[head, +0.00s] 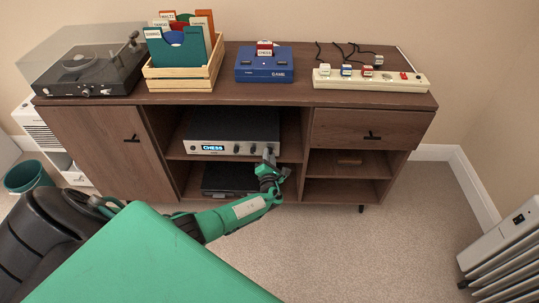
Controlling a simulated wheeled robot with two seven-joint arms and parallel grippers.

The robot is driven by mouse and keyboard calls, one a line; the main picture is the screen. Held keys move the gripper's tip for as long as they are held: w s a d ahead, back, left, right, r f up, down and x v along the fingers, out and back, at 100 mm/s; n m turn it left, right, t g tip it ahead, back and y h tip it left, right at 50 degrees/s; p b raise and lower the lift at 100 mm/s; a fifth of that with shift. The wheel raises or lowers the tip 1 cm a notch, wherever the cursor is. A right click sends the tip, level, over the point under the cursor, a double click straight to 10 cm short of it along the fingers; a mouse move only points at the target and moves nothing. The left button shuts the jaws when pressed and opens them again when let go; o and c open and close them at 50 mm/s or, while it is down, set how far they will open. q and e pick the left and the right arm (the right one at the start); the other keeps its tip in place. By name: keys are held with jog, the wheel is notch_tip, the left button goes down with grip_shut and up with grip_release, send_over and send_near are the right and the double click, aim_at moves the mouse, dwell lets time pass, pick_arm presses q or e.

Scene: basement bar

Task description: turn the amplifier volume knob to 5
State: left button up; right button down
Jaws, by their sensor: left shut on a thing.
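The amplifier (232,128) is a dark box with a silver front on the upper shelf of the cabinet's middle bay. A lit display (212,147) at its front left reads "CHESS". Small dark knobs (236,148) sit right of the display. My left gripper (269,154) is at the right end of the amplifier's front, shut on what looks like the knob there. The gripper mostly hides that knob, and I cannot read its setting. My right gripper is not in view.
The brown cabinet (120,165) carries a turntable (88,70), a wooden record crate (185,78), a blue box (264,68) and a power strip (370,80) on top. A dark device (230,180) lies below the amplifier. A radiator (505,245) stands at right; carpet between is clear.

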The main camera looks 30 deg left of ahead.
pick_arm(q)
jog(key=shift+s+f+m, duration=0.1)
jog(key=shift+m, duration=0.7)
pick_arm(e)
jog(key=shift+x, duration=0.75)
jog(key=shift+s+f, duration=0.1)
pick_arm(q)
jog(key=o, duration=1)
jog(key=p+v, duration=0.3)
jog(key=v, duration=1)
jog(key=shift+s+d, duration=0.2)
jog(key=shift+s, duration=0.15)
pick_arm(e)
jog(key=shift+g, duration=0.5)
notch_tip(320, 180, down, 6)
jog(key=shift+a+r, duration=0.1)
